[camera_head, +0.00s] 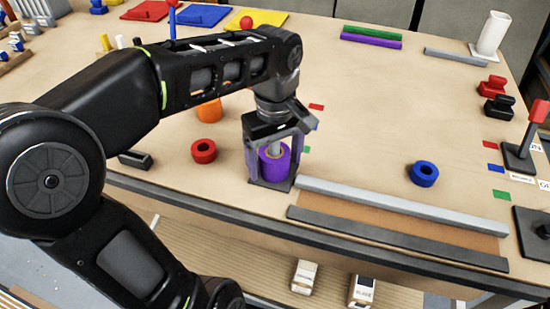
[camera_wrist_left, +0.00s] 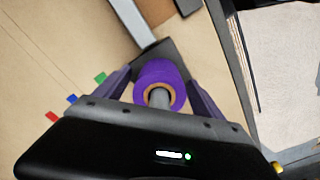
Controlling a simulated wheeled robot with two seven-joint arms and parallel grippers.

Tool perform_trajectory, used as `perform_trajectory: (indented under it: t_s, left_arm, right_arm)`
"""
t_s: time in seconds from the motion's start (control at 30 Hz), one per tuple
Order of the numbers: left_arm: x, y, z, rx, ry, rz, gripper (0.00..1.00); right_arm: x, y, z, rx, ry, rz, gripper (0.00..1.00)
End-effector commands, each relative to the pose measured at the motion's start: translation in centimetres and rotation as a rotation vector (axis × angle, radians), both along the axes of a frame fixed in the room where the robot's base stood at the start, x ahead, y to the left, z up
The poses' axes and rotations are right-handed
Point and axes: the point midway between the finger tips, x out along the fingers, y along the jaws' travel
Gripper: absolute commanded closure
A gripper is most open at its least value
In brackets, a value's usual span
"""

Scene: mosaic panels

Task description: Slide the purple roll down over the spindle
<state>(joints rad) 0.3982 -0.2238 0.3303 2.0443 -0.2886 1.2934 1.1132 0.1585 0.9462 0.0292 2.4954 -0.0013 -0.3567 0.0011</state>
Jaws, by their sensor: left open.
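The purple roll (camera_head: 274,168) sits low around the grey spindle (camera_head: 275,148), close to its dark base plate (camera_head: 271,187). In the left wrist view the purple roll (camera_wrist_left: 150,73) shows its tan core around the grey spindle (camera_wrist_left: 158,98), and part of the dark plate (camera_wrist_left: 174,50) shows behind it. My left gripper (camera_head: 272,160) is above the spindle with its fingers pointing down on either side of the roll. It is open, with the fingers spread beside the roll. Whether the roll's underside touches the plate is hard to tell. My right gripper is not in view.
A red ring (camera_head: 204,151) and an orange roll (camera_head: 209,110) are left of the spindle. A blue ring (camera_head: 423,173) is to the right. A grey bar (camera_head: 390,205) starts just right of the base plate. The table's middle right is mostly clear.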

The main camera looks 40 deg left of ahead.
Motion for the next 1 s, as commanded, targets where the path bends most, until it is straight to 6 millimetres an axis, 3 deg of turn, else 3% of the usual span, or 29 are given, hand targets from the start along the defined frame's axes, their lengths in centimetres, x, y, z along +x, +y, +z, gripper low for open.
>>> perform_trajectory:
  t_s: [0.27, 0.47, 0.7, 1.0]
  left_arm:
    - [0.0, 0.0, 0.3, 0.000, 0.000, 0.000, 0.21]
    - [0.1, 0.0, 2.7, 0.001, -0.004, 0.000, 0.21]
    - [0.0, 0.0, 7.1, 0.000, 0.000, 0.000, 0.21]
    - [0.0, 0.0, 7.8, 0.000, 0.000, 0.000, 0.21]
  right_arm:
    - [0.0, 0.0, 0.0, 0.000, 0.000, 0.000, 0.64]
    - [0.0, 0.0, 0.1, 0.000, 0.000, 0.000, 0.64]
    - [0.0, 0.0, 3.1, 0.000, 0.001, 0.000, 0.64]
    - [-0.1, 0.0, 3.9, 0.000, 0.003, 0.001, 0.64]
